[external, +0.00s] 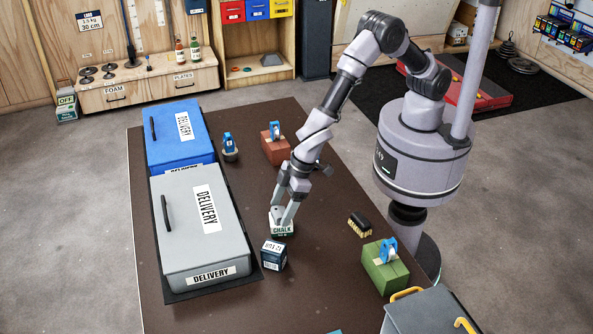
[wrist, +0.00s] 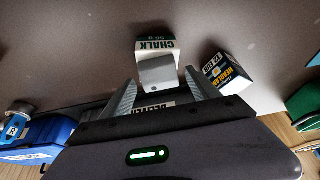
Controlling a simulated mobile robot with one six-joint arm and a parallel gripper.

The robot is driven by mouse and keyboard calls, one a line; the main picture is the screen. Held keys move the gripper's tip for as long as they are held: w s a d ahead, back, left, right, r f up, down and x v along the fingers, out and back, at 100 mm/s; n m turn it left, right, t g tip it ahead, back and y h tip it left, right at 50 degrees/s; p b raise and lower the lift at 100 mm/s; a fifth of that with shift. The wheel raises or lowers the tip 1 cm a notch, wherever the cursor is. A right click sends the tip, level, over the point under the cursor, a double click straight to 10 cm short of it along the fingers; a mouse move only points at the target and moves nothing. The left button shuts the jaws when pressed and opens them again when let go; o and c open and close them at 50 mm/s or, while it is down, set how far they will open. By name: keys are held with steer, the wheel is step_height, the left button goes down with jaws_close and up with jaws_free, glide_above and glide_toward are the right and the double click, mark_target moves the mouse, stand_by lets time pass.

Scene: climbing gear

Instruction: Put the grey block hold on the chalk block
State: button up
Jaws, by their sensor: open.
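The chalk block (external: 283,232) is a white and green box lettered CHALK, standing on the brown table below my gripper. It also shows in the wrist view (wrist: 155,48). The grey block hold (wrist: 157,74) appears to rest on top of the chalk block, towards its near side in the wrist view. In the external view my gripper's fingers partly hide the hold. My gripper (external: 284,213) is open, with its fingertips on either side of the hold. In the wrist view, gaps show between the fingers and the hold.
A dark printed box (external: 273,255) stands close beside the chalk block. Grey (external: 215,262) and blue (external: 160,155) delivery boxes line the left. A brush (external: 360,225), a green block (external: 378,275) and a red-brown block (external: 272,150) stand around. Bare table lies between them.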

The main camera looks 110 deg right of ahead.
steer(key=s+d+r+m+p, duration=0.1)
steer(key=s+d+r, duration=0.15)
steer(key=r, duration=0.45)
steer(key=s+d+r+p, duration=0.15)
steer(key=s+r, duration=0.25)
steer(key=r, duration=0.4)
steer(key=s+d+r+m+p, duration=0.1)
steer(key=s+d+r, duration=0.25)
steer(key=r, duration=0.35)
steer(key=s+d+r, duration=0.1)
steer(key=s+r, duration=0.1)
steer(key=s, duration=0.5)
steer(key=s+d+r+m+y, duration=0.1)
steer(key=s+d+r, duration=0.1)
steer(key=s, duration=0.6)
steer(key=s+d+r+m+t+y, duration=0.1)
steer(key=s+r, duration=0.3)
steer(key=s, duration=0.4)
steer(key=shift+s+d+r, duration=0.15)
steer(key=shift+d, duration=0.1)
